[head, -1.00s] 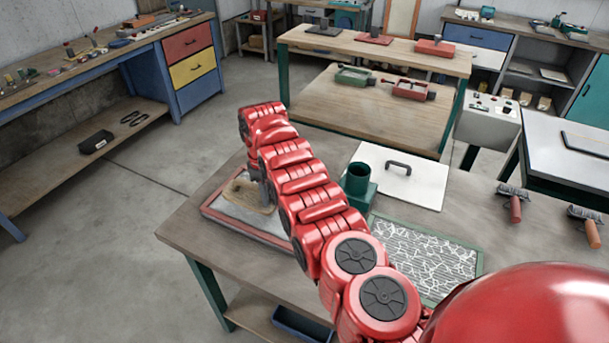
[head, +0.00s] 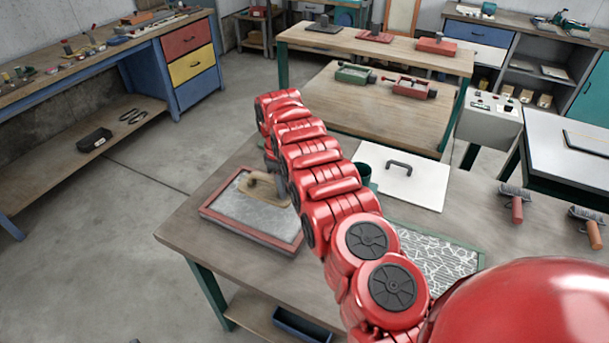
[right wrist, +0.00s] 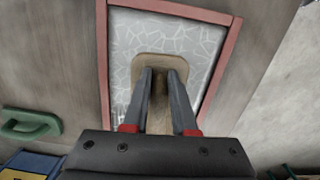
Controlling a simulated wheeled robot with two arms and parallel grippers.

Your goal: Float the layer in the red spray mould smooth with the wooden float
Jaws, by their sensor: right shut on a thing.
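The red spray mould (head: 212,214) is a shallow red-framed tray near the table's left edge; it also shows in the right wrist view (right wrist: 103,60). Its grey layer (head: 245,213) looks fairly even in the head view, but pale branching lines show in the right wrist view (right wrist: 190,40). The wooden float (head: 258,188) lies over the layer toward the mould's far side; its rounded tan board shows in the wrist view (right wrist: 178,64). My right gripper (right wrist: 160,75) is shut on the float's handle. My red arm hides the mould's right part. My left gripper is not in view.
The table's front left is clear.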

